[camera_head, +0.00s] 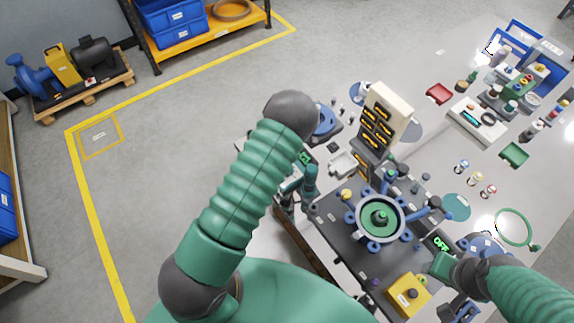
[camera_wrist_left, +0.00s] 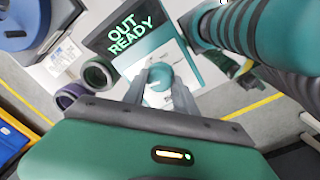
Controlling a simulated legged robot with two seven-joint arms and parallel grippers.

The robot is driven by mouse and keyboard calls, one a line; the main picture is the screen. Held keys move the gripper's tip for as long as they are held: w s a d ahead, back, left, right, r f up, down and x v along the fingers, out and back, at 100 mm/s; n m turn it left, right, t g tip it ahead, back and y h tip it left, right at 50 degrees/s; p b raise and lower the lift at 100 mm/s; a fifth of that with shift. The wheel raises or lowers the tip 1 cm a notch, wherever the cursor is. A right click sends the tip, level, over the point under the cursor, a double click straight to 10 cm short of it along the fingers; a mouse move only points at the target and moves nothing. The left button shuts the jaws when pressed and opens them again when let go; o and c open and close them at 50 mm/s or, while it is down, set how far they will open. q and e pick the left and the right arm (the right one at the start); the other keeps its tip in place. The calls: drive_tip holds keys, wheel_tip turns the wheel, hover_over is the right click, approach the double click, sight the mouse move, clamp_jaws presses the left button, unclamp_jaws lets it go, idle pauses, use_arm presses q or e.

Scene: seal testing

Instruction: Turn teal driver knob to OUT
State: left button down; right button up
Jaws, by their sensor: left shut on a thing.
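The teal driver knob (camera_wrist_left: 159,77) shows in the left wrist view, on a white panel below a dark display (camera_wrist_left: 128,32) that reads "OUT READY" in green. My left gripper (camera_wrist_left: 161,84) is shut on the knob, one grey finger on each side. In the head view my left arm largely hides the knob. The small green-lit display (camera_head: 304,157) there is too small to read. My right gripper (camera_head: 446,268) is at the lower right, near a display reading "OFF" (camera_head: 440,244); its fingers cannot be made out.
A round fixture with a green centre (camera_head: 380,218) and blue clamps stands on the dark plate. A yellow box (camera_head: 408,295) is at the front. A tall cream indicator tower (camera_head: 382,118) rises behind. Small trays, rings and a green hose loop (camera_head: 514,229) lie on the right of the table.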

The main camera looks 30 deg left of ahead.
use_arm(q)
drive_tip(key=shift+w+d+r+n, duration=0.1)
drive_tip(key=shift+w+d+n, duration=0.1)
drive_tip(key=shift+n, duration=0.2)
drive_tip(key=c, duration=1)
unclamp_jaws()
wheel_tip(320, 180, up, 17)
drive_tip(key=shift+s+d+f+b, duration=0.2)
drive_tip(key=shift+s+b, duration=0.1)
